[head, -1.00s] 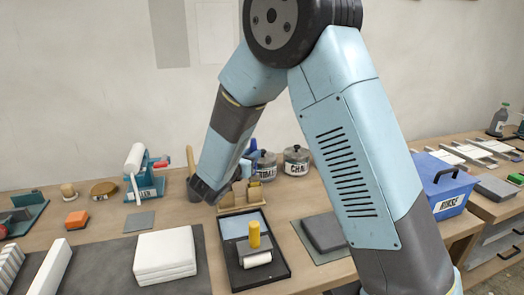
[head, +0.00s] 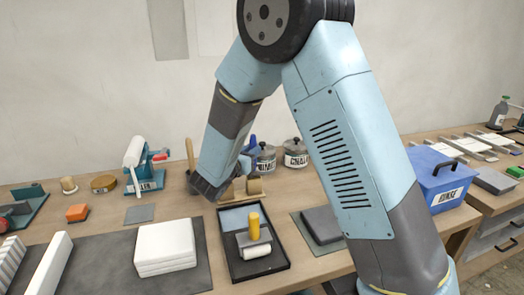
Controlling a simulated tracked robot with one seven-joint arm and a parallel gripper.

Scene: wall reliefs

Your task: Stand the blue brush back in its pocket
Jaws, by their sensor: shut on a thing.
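The blue brush (head: 253,141) shows only as a small deep-blue piece behind my forearm, beside the lidded jars; its bristles are hidden. My gripper is almost wholly hidden behind the forearm, with a light-blue part of the hand (head: 245,163) peeking out near the brush. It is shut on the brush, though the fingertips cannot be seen. A wooden holder (head: 254,187) stands just below and right of my wrist, partly covered by it. Which pocket belongs to the brush cannot be told.
Two lidded metal jars (head: 296,153) stand behind the holder. A black tray (head: 282,262) with a yellow-handled roller (head: 254,227) lies in front. A wooden handle (head: 190,154) rises left of my arm. White blocks (head: 165,246) and a blue bin (head: 441,180) flank the area.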

